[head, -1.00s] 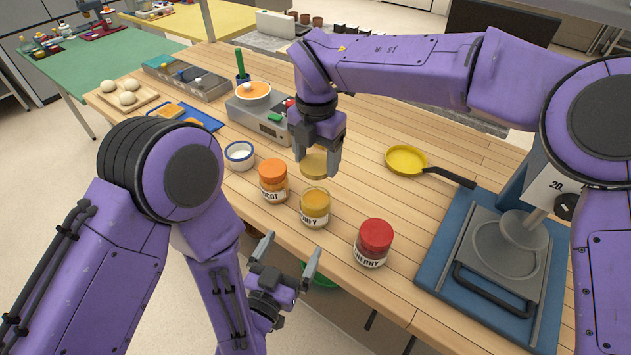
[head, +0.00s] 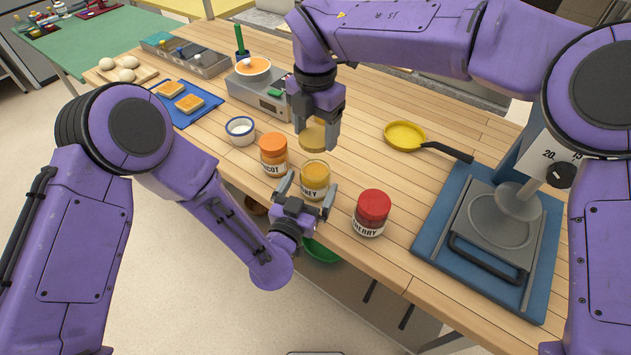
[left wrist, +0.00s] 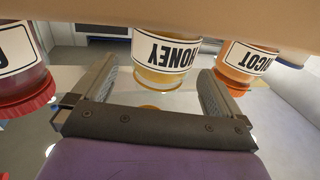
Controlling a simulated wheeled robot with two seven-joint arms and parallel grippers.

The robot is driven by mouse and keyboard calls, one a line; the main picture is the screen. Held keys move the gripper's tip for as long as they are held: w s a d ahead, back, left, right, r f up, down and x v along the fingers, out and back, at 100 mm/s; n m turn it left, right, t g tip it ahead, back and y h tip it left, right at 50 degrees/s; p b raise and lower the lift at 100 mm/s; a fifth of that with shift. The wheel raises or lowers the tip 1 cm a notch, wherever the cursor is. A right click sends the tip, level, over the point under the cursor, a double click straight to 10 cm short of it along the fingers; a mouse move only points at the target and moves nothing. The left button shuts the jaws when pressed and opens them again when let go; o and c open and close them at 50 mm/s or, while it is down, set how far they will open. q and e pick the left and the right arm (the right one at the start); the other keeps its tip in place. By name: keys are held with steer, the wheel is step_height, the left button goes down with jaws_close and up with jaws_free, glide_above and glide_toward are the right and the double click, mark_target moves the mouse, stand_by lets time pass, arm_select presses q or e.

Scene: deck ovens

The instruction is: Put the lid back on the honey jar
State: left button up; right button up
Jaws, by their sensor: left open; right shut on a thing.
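The honey jar (head: 315,172) stands upright and lidless on the wooden counter, between the apricot and cherry jars. My left gripper (head: 311,181) is open at the jar's near side, with a finger to each side of it. In the left wrist view, which is upside down, the honey jar (left wrist: 165,62) shows between the open fingers (left wrist: 157,72); I see no finger pressed on it. My right gripper (head: 317,132) is shut on the gold lid (head: 313,140) and holds it above and behind the jar. The lid's far side is partly hidden by the fingers.
The apricot jar (head: 273,158) with an orange lid is close on the left. The cherry jar (head: 371,213) with a red lid stands to the right. The counter's front edge runs below the jars.

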arm_select(q)
steer(key=shift+x, duration=1)
arm_select(e)
steer(key=shift+w+f, duration=0.1)
arm_select(q)
steer(key=shift+w+f, duration=0.15)
steer(key=shift+w, duration=0.2)
arm_select(e)
steer(key=shift+w+f, duration=0.1)
steer(key=shift+w, duration=0.1)
arm_select(q)
steer(key=shift+s, duration=0.1)
arm_select(e)
steer(key=shift+s, duration=0.1)
arm_select(q)
steer(key=shift+s, duration=0.1)
arm_select(e)
steer(key=shift+s, duration=0.1)
arm_select(q)
steer(key=c, duration=1.5)
arm_select(e)
glide_above(316, 172)
steer(key=shift+f, duration=2.45)
steer(key=shift+f, duration=0.1)
steer(key=shift+f, duration=0.75)
steer(key=shift+f, duration=0.55)
